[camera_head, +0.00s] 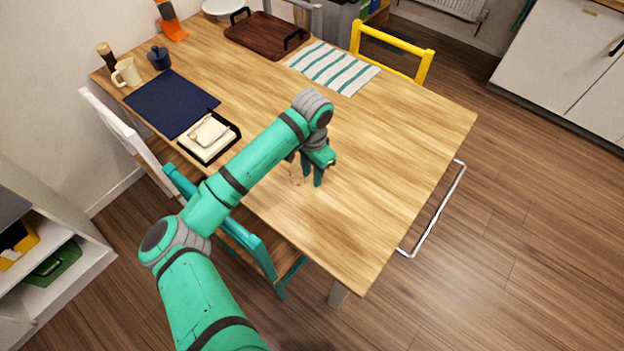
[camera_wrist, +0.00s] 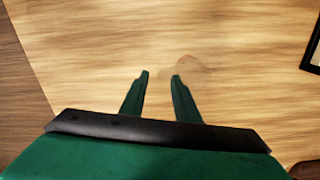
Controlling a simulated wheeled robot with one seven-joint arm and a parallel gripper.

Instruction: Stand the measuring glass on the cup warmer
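A faint, see-through shape (camera_head: 296,174), which looks like the measuring glass, stands on the wooden table just left of my gripper (camera_head: 312,172) in the head view. In the wrist view the clear shape (camera_wrist: 188,66) is a pale rounded outline at and beyond the fingertips, mostly toward the right one. My gripper (camera_wrist: 160,74) points down at the table with its two green fingers apart. I see nothing held between them. I cannot tell whether a finger touches the glass. I cannot make out the cup warmer in either view.
The wooden table (camera_head: 395,150) is clear to the right of my gripper. A black-edged holder with napkins (camera_head: 207,139), a navy mat (camera_head: 170,103), a mug (camera_head: 126,73), a brown tray (camera_head: 262,36) and a striped cloth (camera_head: 332,66) lie farther off. Chairs stand around the table.

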